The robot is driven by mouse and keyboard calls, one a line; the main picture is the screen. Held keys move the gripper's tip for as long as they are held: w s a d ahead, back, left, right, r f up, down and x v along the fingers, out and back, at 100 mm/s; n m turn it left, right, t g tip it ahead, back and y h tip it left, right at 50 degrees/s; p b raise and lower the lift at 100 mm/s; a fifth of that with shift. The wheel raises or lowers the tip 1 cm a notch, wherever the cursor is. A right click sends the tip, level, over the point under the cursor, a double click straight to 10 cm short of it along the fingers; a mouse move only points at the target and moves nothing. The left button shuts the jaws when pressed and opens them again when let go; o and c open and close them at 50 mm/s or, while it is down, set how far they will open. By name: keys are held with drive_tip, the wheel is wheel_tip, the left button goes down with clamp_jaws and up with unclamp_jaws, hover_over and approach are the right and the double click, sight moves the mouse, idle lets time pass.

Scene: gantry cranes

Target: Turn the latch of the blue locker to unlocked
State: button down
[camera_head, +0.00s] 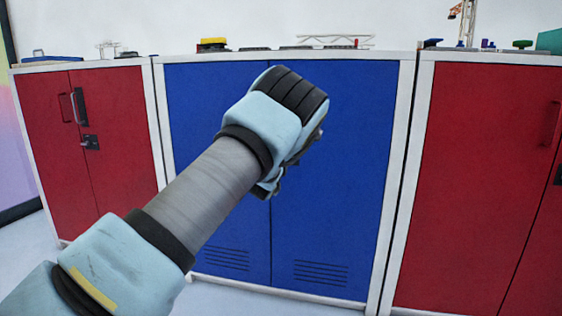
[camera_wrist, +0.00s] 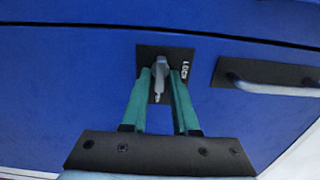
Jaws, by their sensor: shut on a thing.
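The blue locker (camera_head: 340,160) stands in the middle in the head view, its two doors closed. My arm covers the latch and handle there. In the wrist view the blue door (camera_wrist: 60,90) fills the picture. The latch (camera_wrist: 159,85) is a small grey lever on a black plate (camera_wrist: 182,55) with the white letters "LOCK" beside it. My gripper (camera_wrist: 160,78) has its two green fingers on either side of the lever, shut on it. The fingertips reach over the black plate. In the head view the fingers are hidden behind my wrist.
A grey bar handle (camera_wrist: 270,80) sits on the door right of the latch in the wrist view. Red lockers stand at the left (camera_head: 60,150) and right (camera_head: 480,170). Small items and crane models (camera_head: 335,42) lie on the locker tops.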

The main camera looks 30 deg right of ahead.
drive_tip(key=c, duration=0.9)
unclamp_jaws()
drive_tip(key=p+v, duration=0.1)
drive_tip(key=v, duration=0.9)
drive_tip(key=shift+s+a, duration=0.25)
drive_tip(key=shift+s, duration=0.05)
